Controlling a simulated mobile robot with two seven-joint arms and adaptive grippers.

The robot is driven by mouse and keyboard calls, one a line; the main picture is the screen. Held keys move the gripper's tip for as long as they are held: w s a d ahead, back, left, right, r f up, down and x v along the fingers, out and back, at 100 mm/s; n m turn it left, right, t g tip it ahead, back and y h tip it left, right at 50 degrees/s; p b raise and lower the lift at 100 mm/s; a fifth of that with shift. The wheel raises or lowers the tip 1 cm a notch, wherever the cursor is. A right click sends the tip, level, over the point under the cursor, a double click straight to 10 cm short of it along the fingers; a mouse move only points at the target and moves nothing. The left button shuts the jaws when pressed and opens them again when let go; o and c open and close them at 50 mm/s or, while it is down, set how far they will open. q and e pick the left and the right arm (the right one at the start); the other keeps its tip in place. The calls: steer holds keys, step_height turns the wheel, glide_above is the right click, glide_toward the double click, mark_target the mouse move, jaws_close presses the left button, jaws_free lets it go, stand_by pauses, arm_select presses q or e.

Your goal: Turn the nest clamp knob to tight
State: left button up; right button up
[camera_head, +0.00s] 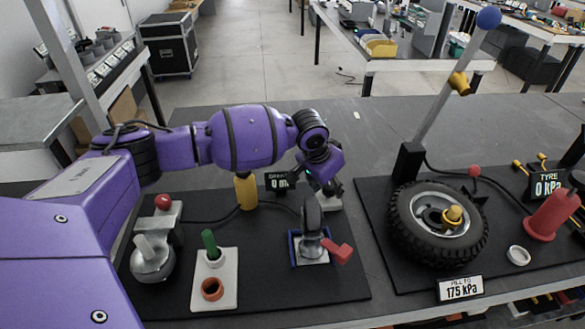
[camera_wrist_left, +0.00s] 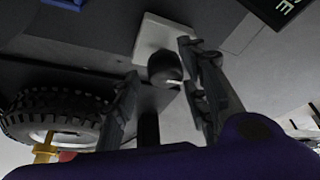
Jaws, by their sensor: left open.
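A dark round knob (camera_wrist_left: 165,69) with a pale mark on its side sits on a white square plate (camera_wrist_left: 151,35); I take it for the nest clamp knob. My left gripper (camera_head: 331,188) is open above that plate (camera_head: 329,203) in the head view. In the wrist view the fingers of the left gripper (camera_wrist_left: 160,75) stand on either side of the knob, with no clear contact. In the head view the gripper hides most of the knob. In front stands a blue-framed fixture (camera_head: 312,249) with a grey upright part and a red handle (camera_head: 341,252). My right gripper is not in view.
A small display (camera_head: 281,181) stands just behind the gripper. A tyre (camera_head: 437,222) lies on the right mat.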

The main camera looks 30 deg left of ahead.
arm_select(q)
steer(key=shift+w+r, duration=0.1)
steer(key=c, duration=1)
steer(key=shift+d, duration=0.1)
